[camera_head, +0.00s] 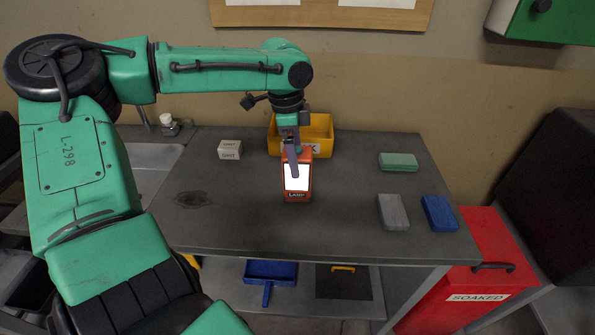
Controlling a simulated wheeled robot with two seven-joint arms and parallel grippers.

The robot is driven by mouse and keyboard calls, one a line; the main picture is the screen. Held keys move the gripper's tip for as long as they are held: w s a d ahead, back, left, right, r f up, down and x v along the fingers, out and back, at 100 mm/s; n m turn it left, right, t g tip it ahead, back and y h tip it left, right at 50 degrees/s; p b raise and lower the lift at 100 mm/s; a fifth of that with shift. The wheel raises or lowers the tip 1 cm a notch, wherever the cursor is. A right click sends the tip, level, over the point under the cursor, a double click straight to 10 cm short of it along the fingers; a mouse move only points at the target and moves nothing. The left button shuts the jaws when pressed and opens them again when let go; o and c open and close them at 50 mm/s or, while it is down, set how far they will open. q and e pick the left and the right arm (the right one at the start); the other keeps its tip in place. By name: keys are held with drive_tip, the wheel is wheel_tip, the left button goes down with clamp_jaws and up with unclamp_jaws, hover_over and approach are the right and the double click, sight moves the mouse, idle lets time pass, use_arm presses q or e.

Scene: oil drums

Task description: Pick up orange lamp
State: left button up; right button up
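The orange lamp (298,184) has a bright white panel and a label reading LAMP. It appears upright on the dark grey table (240,225), near the middle. My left gripper (292,160) comes down from above at the lamp's top, pointing downward. One purple-grey finger overlaps the upper front of the lamp. The other finger is hidden, so I cannot tell whether the fingers are closed on the lamp. My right gripper is not in view.
A yellow bin (322,134) stands just behind the lamp, with a small white box (230,150) to its left. Green (398,161), grey (393,212) and blue (439,213) blocks lie on the right. A red SOAKED bin (478,260) stands beside the table.

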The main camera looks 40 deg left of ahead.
use_arm(q)
drive_tip(key=f, duration=0.4)
drive_tip(key=shift+w+d+f, duration=0.2)
drive_tip(key=shift+w+f, duration=0.05)
drive_tip(key=shift+f, duration=0.05)
drive_tip(key=shift+d+f+p, duration=0.1)
drive_tip(key=shift+f+p, duration=0.2)
drive_tip(key=shift+f, duration=0.15)
clamp_jaws()
drive_tip(key=shift+w, duration=0.1)
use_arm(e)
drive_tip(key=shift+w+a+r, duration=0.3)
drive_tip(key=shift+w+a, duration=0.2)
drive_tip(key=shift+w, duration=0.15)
